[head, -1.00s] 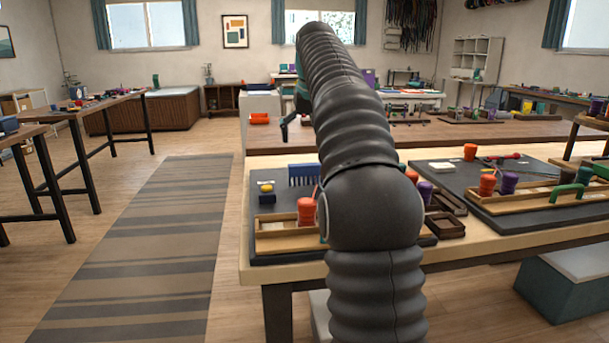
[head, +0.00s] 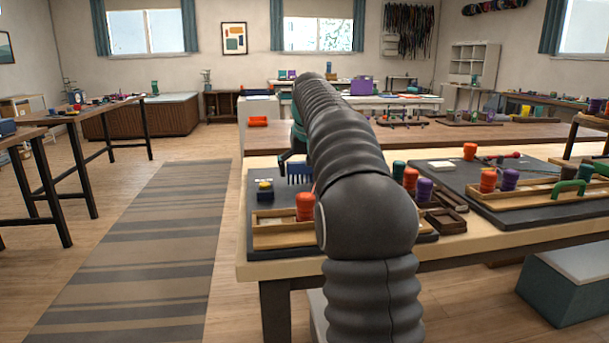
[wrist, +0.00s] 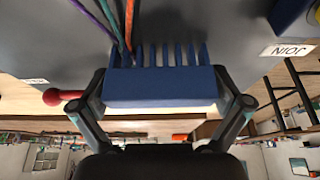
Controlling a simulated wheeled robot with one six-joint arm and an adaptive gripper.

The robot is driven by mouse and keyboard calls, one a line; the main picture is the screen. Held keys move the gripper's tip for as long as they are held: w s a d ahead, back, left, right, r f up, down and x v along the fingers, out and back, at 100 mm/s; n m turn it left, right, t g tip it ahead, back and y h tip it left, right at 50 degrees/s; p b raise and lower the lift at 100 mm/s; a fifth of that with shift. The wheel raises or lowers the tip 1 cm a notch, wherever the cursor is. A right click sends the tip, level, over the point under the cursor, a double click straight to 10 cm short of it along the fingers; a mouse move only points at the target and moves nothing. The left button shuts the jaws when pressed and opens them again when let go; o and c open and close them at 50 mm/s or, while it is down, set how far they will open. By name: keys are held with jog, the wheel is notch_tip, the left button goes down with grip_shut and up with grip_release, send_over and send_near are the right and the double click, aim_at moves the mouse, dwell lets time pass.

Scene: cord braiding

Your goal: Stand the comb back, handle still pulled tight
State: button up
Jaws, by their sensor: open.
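The blue comb (wrist: 160,86) shows large in the wrist view, teeth pointing away from my wrist. In the head view the comb (head: 299,173) stands upright on the dark mat (head: 262,165). A purple cord (wrist: 93,20), a teal cord (wrist: 110,20) and an orange cord (wrist: 129,18) run to the comb's left teeth. My gripper (wrist: 163,78) is open, one finger at each end of the comb; whether they touch it I cannot tell. A red knob (wrist: 52,97) shows by the left finger. In the head view my arm hides part of the mat.
On the same mat are a wooden tray (head: 270,227), an orange spool (head: 304,206) and a dark blue block with a yellow top (head: 264,187). A second mat (head: 455,178) with spools is to the right.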

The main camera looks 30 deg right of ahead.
jog(key=c, duration=0.9)
jog(key=shift+r, duration=0.1)
